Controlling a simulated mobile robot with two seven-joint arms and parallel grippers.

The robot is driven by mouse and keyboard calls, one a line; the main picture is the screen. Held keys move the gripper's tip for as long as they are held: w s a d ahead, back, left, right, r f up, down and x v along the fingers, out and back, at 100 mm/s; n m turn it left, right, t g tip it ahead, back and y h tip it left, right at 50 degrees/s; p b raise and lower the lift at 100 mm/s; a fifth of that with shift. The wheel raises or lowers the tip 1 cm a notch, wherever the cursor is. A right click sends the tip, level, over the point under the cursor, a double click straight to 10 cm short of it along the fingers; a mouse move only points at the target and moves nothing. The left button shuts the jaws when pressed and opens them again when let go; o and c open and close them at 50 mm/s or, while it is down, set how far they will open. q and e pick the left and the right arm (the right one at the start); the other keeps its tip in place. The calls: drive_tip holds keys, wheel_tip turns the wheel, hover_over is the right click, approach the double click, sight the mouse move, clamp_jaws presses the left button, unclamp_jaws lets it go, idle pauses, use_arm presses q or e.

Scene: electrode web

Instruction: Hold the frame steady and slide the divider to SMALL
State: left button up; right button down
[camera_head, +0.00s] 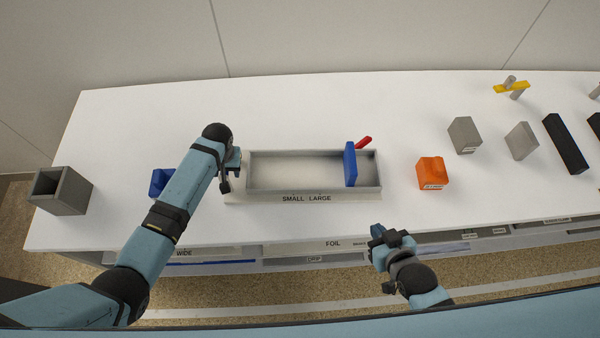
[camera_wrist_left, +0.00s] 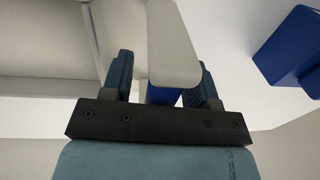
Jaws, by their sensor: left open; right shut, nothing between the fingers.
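The grey rectangular frame (camera_head: 262,187) lies on the white table, labelled SMALL LARGE along its front. The blue divider (camera_head: 350,166) stands upright across it near its right end, toward LARGE, with a red pointer (camera_head: 364,142) behind it. My left gripper (camera_head: 233,172) is at the frame's left end. In the left wrist view my open left gripper (camera_wrist_left: 162,82) has a finger on each side of a pale rounded tab (camera_wrist_left: 173,45) with blue below it; contact cannot be told. My right gripper (camera_head: 382,236) is shut and empty by the table's front edge, apart from the divider.
An orange block (camera_head: 432,174) stands right of the frame. Grey blocks (camera_head: 464,135) and a black bar (camera_head: 566,144) stand farther right. A grey open box (camera_head: 61,191) and a blue block (camera_head: 161,182) are at the left. The table behind the frame is clear.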

use_arm(q)
clamp_jaws()
drive_tip(key=shift+w+r, duration=0.1)
drive_tip(key=shift+r, duration=0.05)
drive_tip(key=shift+d+f, duration=0.1)
drive_tip(key=shift+f, duration=0.2)
idle(0.5)
